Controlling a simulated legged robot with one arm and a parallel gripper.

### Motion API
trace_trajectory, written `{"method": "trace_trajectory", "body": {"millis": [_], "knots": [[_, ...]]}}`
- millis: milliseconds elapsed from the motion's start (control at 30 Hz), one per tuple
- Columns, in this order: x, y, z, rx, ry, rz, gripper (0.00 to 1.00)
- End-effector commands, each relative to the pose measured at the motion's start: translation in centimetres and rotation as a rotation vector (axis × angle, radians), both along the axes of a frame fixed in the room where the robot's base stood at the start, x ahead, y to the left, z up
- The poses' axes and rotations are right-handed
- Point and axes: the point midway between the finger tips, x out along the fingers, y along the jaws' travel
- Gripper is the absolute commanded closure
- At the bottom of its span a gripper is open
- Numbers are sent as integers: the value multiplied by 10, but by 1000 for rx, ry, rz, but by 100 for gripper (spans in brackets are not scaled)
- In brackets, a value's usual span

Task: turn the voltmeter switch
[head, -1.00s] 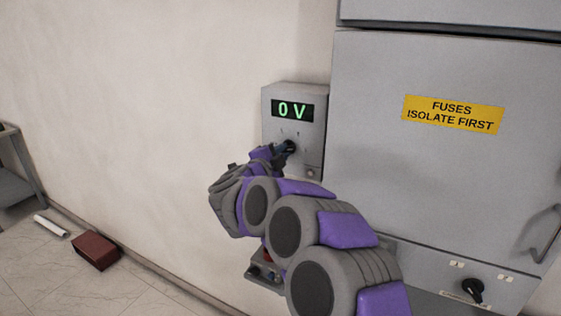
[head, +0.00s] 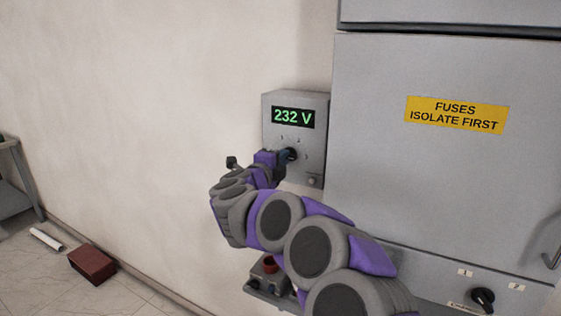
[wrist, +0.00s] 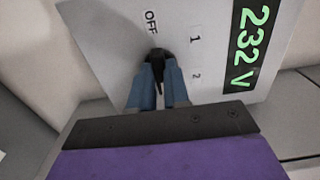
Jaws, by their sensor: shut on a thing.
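The voltmeter (head: 318,133) is a grey box on the wall, left of the big cabinet. Its green display (head: 293,117) reads 232 V; it also shows in the wrist view (wrist: 250,45). Its black switch knob (wrist: 158,55) sits below the display, near the marks OFF, 1 and 2. My gripper (wrist: 155,85) has its blue fingers shut on the knob, one on each side of it. In the head view my gripper (head: 284,156) reaches the knob from the left. The fingers hide part of the knob, so its exact pointing is hard to tell.
The grey cabinet (head: 440,180) with a yellow FUSES ISOLATE FIRST label (head: 456,115) stands close on the right, with another black knob (head: 482,299) low on it. A small box with a red button (head: 270,265) is below my arm. A red-brown block (head: 92,265) lies on the floor.

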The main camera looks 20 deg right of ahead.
Motion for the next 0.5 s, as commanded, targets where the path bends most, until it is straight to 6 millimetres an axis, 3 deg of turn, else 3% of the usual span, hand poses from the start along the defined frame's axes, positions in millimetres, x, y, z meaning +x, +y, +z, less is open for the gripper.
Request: {"method": "trace_trajectory", "body": {"millis": [167,200,500], "knots": [[0,-1,-6,9,7,-3,100],[0,-1,-6,9,7,-3,83],[0,0,-4,5,5,-2,58]]}}
